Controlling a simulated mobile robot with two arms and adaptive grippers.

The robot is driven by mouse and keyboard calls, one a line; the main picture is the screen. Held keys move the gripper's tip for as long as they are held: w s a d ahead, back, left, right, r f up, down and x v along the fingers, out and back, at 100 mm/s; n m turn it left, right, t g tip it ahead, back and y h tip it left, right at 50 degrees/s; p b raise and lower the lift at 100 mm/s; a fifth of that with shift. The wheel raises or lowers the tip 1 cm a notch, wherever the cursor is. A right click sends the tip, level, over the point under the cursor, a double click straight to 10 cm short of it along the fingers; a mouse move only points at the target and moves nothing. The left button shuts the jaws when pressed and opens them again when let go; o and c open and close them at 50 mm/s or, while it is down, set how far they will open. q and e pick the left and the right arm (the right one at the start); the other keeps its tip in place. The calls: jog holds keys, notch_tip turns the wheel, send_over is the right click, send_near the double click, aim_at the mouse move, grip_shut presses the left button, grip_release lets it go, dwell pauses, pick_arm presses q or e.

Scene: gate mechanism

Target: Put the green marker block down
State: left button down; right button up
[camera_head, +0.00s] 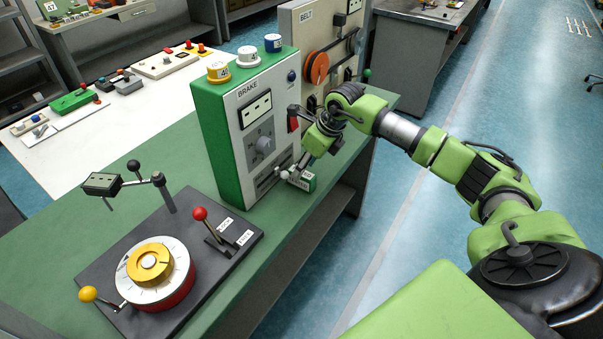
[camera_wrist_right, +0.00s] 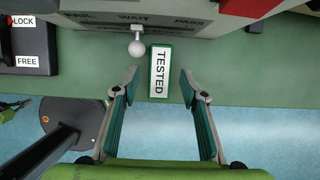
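The green marker block (camera_head: 302,181), with a white label reading TESTED, sits on the green bench at the foot of the BRAKE panel (camera_head: 256,125). In the right wrist view the block (camera_wrist_right: 161,73) lies between the fingertips of my right gripper (camera_wrist_right: 159,76), with a gap on each side. My right gripper (camera_head: 295,168) is open, and neither finger appears to touch the block. A white knob (camera_wrist_right: 137,47) sits just left of the block under the FAIL, WAIT and PASS labels. My left gripper is not in view.
A dark base with a yellow and red dial (camera_head: 152,265) and a red-knobbed lever (camera_head: 209,227) stands on the near bench. The BELT panel (camera_head: 317,45) stands behind. The bench edge is close to the block, with open floor beyond.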

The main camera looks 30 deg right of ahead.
jog(key=b+v, duration=0.1)
jog(key=v, duration=0.7)
jog(key=shift+r+b, duration=0.25)
jog(key=shift+b, duration=0.15)
jog(key=shift+s+f, duration=0.1)
